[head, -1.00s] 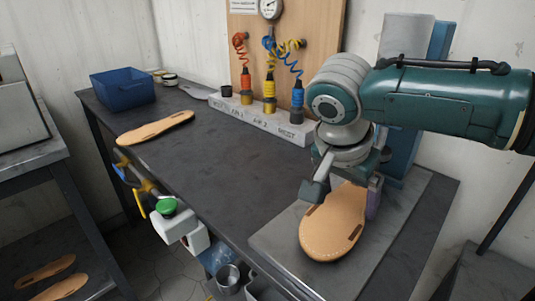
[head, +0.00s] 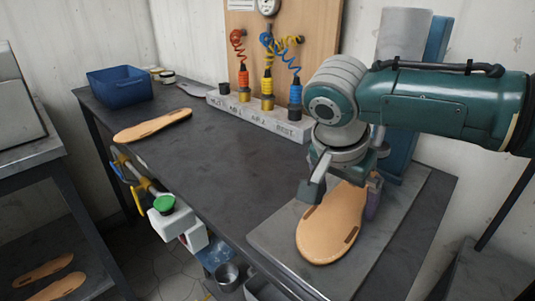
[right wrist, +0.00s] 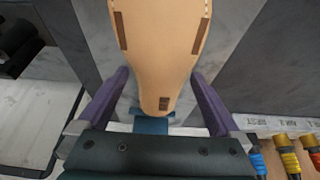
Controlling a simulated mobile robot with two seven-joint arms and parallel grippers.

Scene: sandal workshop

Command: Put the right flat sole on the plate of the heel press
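A flat tan sole (head: 330,228) with stitching and dark slots is between the fingers of my right gripper (head: 342,193), over the grey plate (head: 272,237) at the foot of the blue press (head: 407,165). In the right wrist view the purple fingers (right wrist: 160,82) flank the sole (right wrist: 160,40) on both sides. The sole looks about level and close to the plate; I cannot tell whether it touches. The arm hides part of the press. My left gripper is not in view.
Another tan sole (head: 153,126) lies on the dark bench (head: 215,165) near a blue bin (head: 120,86). A grey block with coloured hose fittings (head: 262,120) stands behind. Two soles (head: 43,270) lie on a low shelf.

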